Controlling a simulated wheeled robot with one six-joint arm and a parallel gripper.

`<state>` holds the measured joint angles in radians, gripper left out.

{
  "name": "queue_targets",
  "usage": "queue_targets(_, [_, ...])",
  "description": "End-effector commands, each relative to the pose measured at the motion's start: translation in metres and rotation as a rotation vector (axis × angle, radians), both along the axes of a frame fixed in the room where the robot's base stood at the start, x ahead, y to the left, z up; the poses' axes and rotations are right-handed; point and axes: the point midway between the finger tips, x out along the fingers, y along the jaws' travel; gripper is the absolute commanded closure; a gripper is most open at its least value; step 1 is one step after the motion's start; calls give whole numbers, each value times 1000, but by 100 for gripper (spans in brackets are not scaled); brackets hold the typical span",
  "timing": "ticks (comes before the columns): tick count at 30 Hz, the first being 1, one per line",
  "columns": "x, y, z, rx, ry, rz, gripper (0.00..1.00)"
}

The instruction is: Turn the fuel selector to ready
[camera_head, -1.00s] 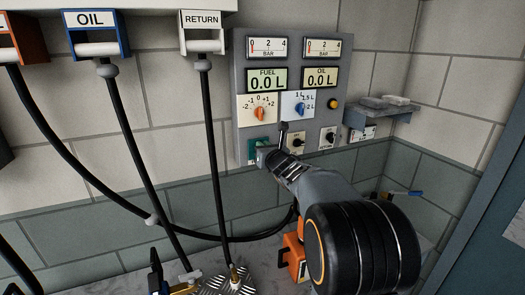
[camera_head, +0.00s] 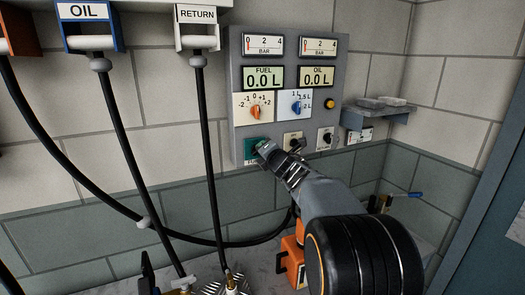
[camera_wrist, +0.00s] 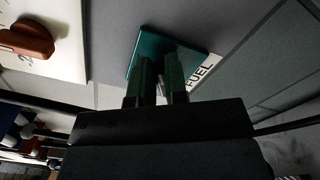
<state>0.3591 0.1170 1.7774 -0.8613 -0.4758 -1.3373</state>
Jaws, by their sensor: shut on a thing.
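The fuel selector's teal plate (camera_head: 249,146) is at the lower left of the grey panel (camera_head: 237,70). The wrist view shows the plate close up (camera_wrist: 150,45), with a white FUEL label (camera_wrist: 200,74). My gripper (camera_head: 264,148) is in front of the plate, with its two fingers (camera_wrist: 160,65) close together and pointing at it. It is shut on the selector's knob, which the fingers hide. The knob's setting and any ready mark cannot be seen.
An orange dial (camera_head: 255,112) and a blue dial (camera_head: 297,107) sit above. Two smaller switches (camera_head: 292,141) (camera_head: 326,138) are right of my gripper. Black hoses (camera_head: 205,150) hang at left. A small shelf (camera_head: 378,112) juts out at right.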

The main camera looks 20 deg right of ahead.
Motion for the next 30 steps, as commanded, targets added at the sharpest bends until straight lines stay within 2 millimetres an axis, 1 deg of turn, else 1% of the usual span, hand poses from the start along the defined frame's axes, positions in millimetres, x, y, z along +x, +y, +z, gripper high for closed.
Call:
queue_targets(6, [0,-2,-4,197,1,0,100])
queue_targets(15, [0,-3,-8,418,0,0,100])
queue_targets(22, [0,-3,-10,525,-2,1,100])
queue_targets(30, [0,-3,-11,579,-2,1,100])
